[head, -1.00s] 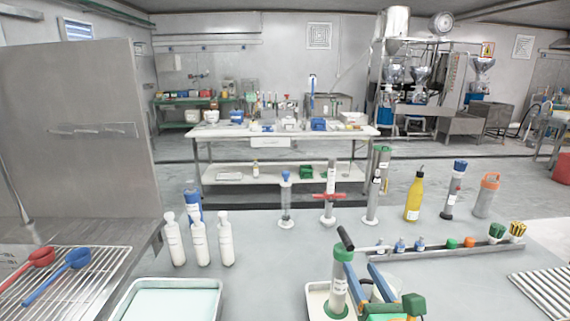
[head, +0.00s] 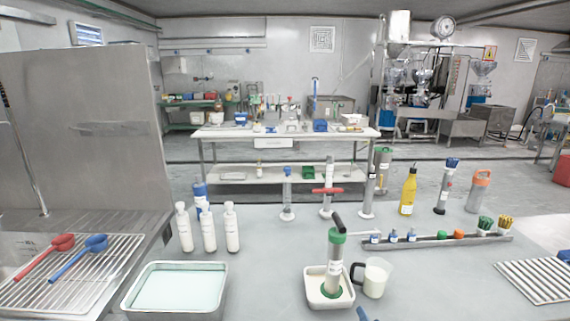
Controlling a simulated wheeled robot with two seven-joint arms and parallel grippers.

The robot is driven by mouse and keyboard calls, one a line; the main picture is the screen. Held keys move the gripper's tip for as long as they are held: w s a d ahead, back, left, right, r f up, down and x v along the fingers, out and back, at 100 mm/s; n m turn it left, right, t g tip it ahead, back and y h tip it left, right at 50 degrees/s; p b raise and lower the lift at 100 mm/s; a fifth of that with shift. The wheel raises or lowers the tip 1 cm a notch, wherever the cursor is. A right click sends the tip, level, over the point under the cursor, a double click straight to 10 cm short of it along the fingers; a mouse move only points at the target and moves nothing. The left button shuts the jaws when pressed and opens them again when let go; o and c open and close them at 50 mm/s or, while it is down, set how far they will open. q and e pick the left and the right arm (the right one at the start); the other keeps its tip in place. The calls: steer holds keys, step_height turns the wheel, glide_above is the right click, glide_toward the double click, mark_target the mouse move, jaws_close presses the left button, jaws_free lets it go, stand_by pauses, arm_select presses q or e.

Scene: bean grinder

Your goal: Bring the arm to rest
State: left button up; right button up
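A bean grinder (head: 336,264) with a green collar, clear body and black crank handle stands upright in a small white tray (head: 313,298) at the bottom centre. A clear mug with a dark handle (head: 376,278) and pale contents stands just right of the tray. A blue tip, seemingly of my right gripper (head: 364,314), shows at the bottom edge, below the mug and apart from the grinder. The rest of that gripper is out of frame, so its opening cannot be seen. My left gripper is not in view.
Several white bottles (head: 208,229) stand at the left behind a tray of pale liquid (head: 176,290). Red and blue scoops (head: 81,256) lie on a wire rack. A long metal rack (head: 430,240) holds small items at the right. The counter's middle is mostly clear.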

steer(key=s+d+f+m+g, duration=0.1)
steer(key=s+f+m+g, duration=0.1)
steer(key=s+f+m, duration=0.55)
steer(key=s+d+f+m+g, duration=0.1)
steer(key=s+f+m+g, duration=0.2)
steer(key=f, duration=0.7)
steer(key=s+d+f+m+g, duration=0.1)
steer(key=s+f+m+g, duration=0.1)
steer(key=s+f+m, duration=0.5)
steer(key=s+a+f+m+g, duration=0.1)
steer(key=s+f+m+g, duration=0.2)
steer(key=s, duration=0.9)
steer(key=s+a+f+m+g, duration=0.2)
steer(key=s+f+m, duration=0.3)
steer(key=s+f, duration=0.3)
steer(key=s+g, duration=0.1)
steer(key=s, duration=0.3)
steer(key=shift+a+f, duration=0.2)
steer(key=shift+f, duration=0.1)
